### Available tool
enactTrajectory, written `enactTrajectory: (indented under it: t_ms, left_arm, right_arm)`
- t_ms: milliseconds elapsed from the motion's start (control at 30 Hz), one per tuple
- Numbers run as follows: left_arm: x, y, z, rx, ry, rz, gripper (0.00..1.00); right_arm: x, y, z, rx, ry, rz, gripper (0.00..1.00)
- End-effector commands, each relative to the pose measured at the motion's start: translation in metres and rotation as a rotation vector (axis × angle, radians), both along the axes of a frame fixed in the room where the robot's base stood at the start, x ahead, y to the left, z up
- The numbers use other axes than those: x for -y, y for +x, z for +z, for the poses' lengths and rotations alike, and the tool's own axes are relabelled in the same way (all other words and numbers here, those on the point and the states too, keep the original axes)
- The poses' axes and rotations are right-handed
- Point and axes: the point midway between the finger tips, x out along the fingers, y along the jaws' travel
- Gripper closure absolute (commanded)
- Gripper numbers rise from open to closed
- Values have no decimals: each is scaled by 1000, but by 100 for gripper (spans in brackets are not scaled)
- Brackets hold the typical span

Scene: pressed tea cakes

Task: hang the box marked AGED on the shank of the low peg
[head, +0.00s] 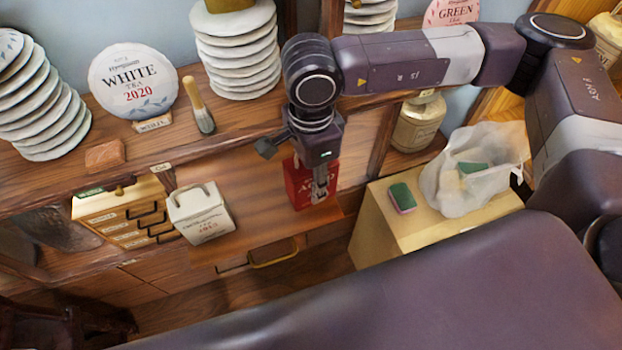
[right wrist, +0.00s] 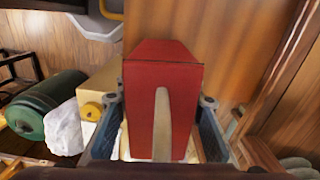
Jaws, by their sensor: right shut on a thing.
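The red box marked AGED (head: 297,184) is held upright by my right gripper (head: 320,185) in front of the wooden shelf unit, above the pull-out board. Part of its lettering is hidden behind the gripper. In the right wrist view the red box (right wrist: 143,90) sits between the two fingers of the right gripper (right wrist: 160,130), with a tan strip along its near face. I cannot make out the low peg in either view. My left gripper is not in view.
A white box with a handle (head: 200,214) stands left of the red box, on the board (head: 262,232). A pale cabinet (head: 385,235) on the right bears a sponge (head: 402,197) and a plastic bag (head: 465,185). Tea cakes and a brush (head: 198,105) stand on the upper shelf.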

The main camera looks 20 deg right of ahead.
Motion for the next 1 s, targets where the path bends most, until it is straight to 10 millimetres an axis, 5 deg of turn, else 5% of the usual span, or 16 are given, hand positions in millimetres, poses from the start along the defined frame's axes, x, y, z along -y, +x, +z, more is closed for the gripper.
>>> enactTrajectory:
  t_ms: [133,633,667,700,800,1000]
  left_arm:
    - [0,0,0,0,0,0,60]
    - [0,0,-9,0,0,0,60]
    - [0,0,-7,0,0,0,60]
    - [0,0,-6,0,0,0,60]
    - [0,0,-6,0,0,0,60]
    - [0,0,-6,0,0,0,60]
  right_arm:
    - [0,0,-16,-1,0,0,91]
    - [0,0,-23,1,0,0,91]
    - [0,0,-22,0,0,0,61]
    - [0,0,-21,0,0,0,57]
    - [0,0,-21,0,0,-1,47]
    - [0,0,-21,1,0,-1,47]
